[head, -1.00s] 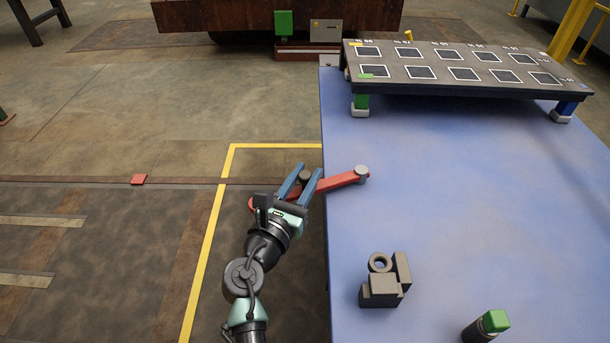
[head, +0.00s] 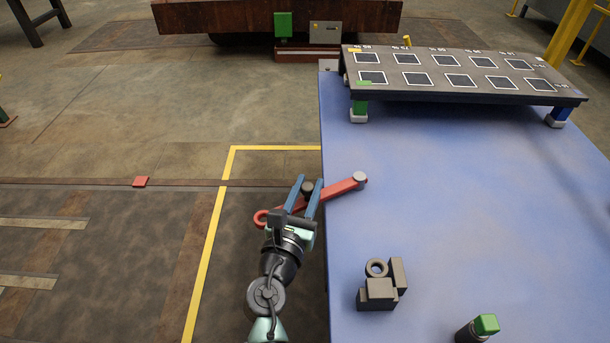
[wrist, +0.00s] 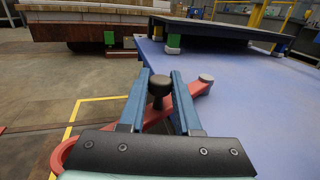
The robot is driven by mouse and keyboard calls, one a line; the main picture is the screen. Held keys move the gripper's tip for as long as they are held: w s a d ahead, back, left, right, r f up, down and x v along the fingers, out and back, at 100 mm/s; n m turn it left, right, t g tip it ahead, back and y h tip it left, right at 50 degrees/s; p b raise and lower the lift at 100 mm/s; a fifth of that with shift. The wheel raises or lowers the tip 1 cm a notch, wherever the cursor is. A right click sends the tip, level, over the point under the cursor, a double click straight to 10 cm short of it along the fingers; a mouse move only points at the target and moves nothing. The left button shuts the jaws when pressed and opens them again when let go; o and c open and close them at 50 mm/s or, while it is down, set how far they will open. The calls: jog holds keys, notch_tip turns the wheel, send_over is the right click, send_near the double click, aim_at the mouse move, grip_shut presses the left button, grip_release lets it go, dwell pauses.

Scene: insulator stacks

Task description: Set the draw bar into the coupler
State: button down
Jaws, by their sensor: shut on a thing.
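The draw bar is a red bar (head: 338,190) with a ring at its left end, a grey round cap at its right end and a dark knob (head: 307,188) on top. My gripper (head: 308,186) is shut on the knob, with a blue finger on each side. In the wrist view the red bar (wrist: 192,90) runs below the fingers, its ring partly cut off at lower left. The bar spans the blue table's left edge, ring end over the floor side. I cannot tell whether its cap end touches the table. No coupler can be made out for certain.
The blue table (head: 430,190) bears a dark slanted panel (head: 460,70), grey blocks with a ring (head: 380,288) and a green-topped cylinder (head: 484,326). A rusty cart (head: 225,18) stands at the back, with a green box (head: 284,25) at its front. Floor left of the table is largely clear.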

jog(key=s+n+y+p, duration=0.1)
jog(key=s+d+n+y+p, duration=0.1)
jog(key=y, duration=0.1)
jog(key=s+d+n+y+p, duration=0.1)
jog(key=y, duration=0.1)
jog(key=shift+d+t, duration=0.15)
jog(key=shift+t, duration=0.15)
jog(key=c, duration=0.6)
grip_release()
jog(key=shift+s+b, duration=0.95)
jog(key=shift+s, duration=5.55)
